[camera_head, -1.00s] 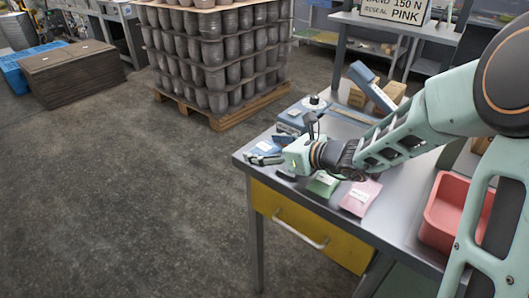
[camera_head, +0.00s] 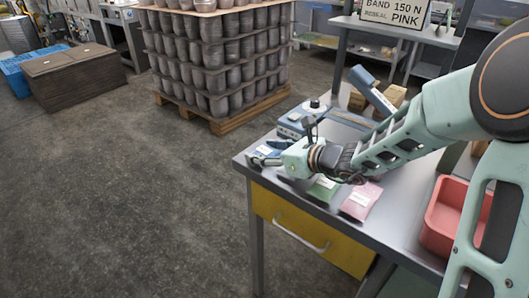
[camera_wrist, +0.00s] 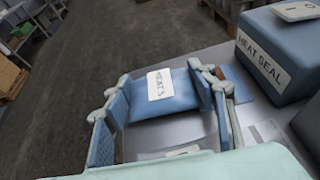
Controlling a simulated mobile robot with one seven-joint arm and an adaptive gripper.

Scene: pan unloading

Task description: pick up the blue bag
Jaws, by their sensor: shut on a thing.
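The blue bag (camera_wrist: 184,102) lies between the two fingers of my gripper (camera_wrist: 165,92) in the wrist view, with a white printed label on its top. The fingers press on its left and right sides. In the head view my gripper (camera_head: 263,157) is at the table's left corner, low over the top. The bag is only a small blue patch there, mostly hidden by the gripper. I cannot tell whether the bag touches the table.
A green bag (camera_head: 322,188) and a pink bag (camera_head: 361,201) lie on the metal table (camera_head: 392,222) beside my wrist. A blue heat sealer (camera_head: 291,124) stands behind; it is close on the right in the wrist view (camera_wrist: 280,52). A red bin (camera_head: 446,215) stands at right.

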